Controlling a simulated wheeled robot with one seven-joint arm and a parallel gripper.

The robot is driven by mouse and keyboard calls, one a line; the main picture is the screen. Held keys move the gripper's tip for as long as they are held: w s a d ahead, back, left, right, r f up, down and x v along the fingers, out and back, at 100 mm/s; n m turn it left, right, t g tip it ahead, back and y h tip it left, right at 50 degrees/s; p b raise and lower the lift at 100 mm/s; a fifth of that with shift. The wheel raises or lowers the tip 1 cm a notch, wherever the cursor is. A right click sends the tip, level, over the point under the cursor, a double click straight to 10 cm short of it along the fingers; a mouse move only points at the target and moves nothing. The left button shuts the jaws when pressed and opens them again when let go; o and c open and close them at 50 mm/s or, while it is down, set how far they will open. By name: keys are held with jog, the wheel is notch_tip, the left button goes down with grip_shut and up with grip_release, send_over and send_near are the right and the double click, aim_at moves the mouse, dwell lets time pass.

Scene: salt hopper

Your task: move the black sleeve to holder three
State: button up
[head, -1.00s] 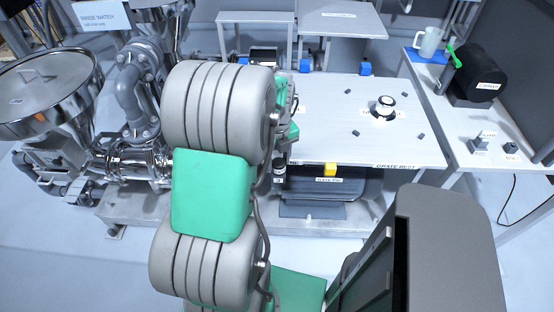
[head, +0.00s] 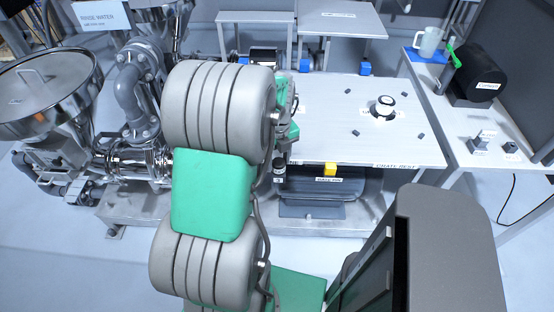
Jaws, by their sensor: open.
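A small black cylinder with a pale band (head: 279,167), which looks like the black sleeve, stands upright just right of my arm, at the table's front left corner. A small tag that seems to read 3 (head: 278,180) is just below it, apparently marking holder three. I cannot tell how it is seated. My gripper (head: 288,131) shows only in part, as green and grey pieces just above the cylinder. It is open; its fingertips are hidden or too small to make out. Any other holders are hidden behind my arm.
A white table (head: 350,145) with a black-and-white round knob (head: 383,107) lies to the right, mostly clear. Steel piping (head: 130,155) and a lidded hopper (head: 45,90) crowd the left. A side bench (head: 440,125) holds a jug (head: 428,42) and a black drum (head: 475,73).

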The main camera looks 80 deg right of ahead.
aim_at(278, 161)
jog(key=shift+s+f, duration=0.1)
jog(key=shift+s, duration=0.1)
jog(key=shift+s+d+r+p, duration=0.1)
jog(key=shift+r+p, duration=0.4)
jog(key=shift+w+r+p, duration=0.2)
jog(key=shift+r+p, duration=1.55)
jog(key=shift+r, duration=0.75)
notch_tip(278, 161, up, 8)
jog(key=shift+b, duration=0.35)
jog(key=shift+f, duration=0.1)
